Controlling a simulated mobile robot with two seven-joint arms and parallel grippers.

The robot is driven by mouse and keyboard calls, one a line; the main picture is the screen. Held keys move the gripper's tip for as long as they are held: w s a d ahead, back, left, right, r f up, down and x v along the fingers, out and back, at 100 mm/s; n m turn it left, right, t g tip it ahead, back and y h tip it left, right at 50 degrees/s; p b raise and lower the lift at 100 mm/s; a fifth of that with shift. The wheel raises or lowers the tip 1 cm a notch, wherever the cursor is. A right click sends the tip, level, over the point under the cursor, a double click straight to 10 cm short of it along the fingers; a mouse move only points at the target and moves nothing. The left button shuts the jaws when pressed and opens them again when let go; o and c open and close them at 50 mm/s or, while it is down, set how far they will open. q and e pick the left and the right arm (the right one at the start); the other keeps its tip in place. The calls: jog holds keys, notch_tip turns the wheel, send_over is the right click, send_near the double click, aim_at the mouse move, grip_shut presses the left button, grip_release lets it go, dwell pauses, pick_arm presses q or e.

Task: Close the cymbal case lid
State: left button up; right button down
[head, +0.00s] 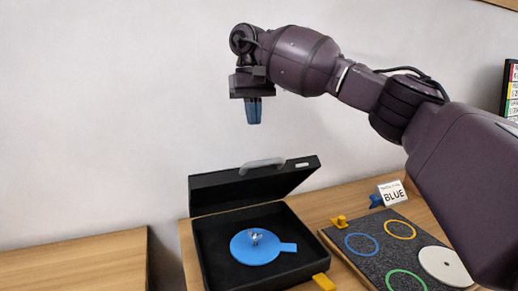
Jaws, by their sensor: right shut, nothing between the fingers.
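The black cymbal case (209,254) stands on the wooden table with its lid (225,190) raised and tilted, hinged at the back. A pale handle (262,165) shows on the lid's upper edge. Inside the case lies a blue disc (262,248) with a tab on its right and a small silvery piece on top. My right gripper (253,122) is shut and empty, pointing down, well above the raised lid and apart from it. My left gripper is out of view.
Right of the case is a grey pad (366,265) with blue, yellow and green rings and a white disc (444,265). A card reading BLUE (392,194) stands behind it. Yellow pieces lie at the case's front corner (324,282) and the pad's back edge (340,221).

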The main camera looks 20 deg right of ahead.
send_near(260, 174)
jog(key=shift+w+f, duration=0.7)
jog(key=shift+w, duration=0.1)
jog(key=shift+s+f+p, duration=0.15)
jog(key=shift+s, duration=0.45)
jog(key=shift+s+f+p, duration=0.15)
jog(key=shift+s+f, duration=0.05)
jog(key=shift+s, duration=0.4)
jog(key=shift+s+f, duration=0.15)
jog(key=shift+s, duration=0.1)
jog(key=shift+s+f, duration=0.25)
jog(key=shift+f, duration=0.05)
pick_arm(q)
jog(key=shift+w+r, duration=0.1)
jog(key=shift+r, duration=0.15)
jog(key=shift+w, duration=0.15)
